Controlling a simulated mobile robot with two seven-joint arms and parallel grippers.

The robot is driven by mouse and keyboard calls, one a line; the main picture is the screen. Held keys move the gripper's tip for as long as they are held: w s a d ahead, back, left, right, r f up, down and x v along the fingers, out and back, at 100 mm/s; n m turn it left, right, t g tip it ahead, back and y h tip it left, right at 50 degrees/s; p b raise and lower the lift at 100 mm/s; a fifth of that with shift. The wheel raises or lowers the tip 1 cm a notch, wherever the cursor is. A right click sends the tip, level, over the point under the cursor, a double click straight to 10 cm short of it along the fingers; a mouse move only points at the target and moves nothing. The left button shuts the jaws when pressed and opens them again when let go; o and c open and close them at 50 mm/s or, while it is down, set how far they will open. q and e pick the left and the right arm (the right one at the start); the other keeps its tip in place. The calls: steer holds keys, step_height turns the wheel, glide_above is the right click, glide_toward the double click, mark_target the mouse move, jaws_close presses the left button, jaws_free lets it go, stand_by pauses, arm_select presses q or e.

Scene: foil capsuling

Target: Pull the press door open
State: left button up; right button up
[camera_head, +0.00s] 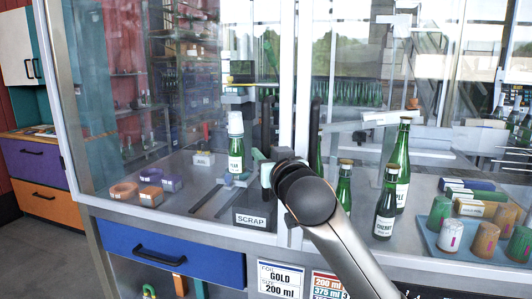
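The press door (170,110) is a large clear panel in a metal frame, and it looks shut. A black upright handle (267,122) stands near its right edge, with a second black upright bar (314,125) just right of the frame post. My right gripper (262,168) is at the lower end of the left handle, and my wrist hides much of it. I cannot tell whether its fingers are around the handle or beside it. A green bottle with a white top (236,150) stands upright behind the panel. My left gripper is not in view.
Green bottles (386,205) and a tray (448,246) of capsules and boxes stand on the counter at right. Coloured rings (150,195) lie behind the panel at left. A SCRAP label (251,220) and a blue drawer (170,252) are below. Floor at far left is clear.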

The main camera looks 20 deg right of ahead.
steer(key=shift+w, duration=0.1)
jaws_close()
stand_by(1.5)
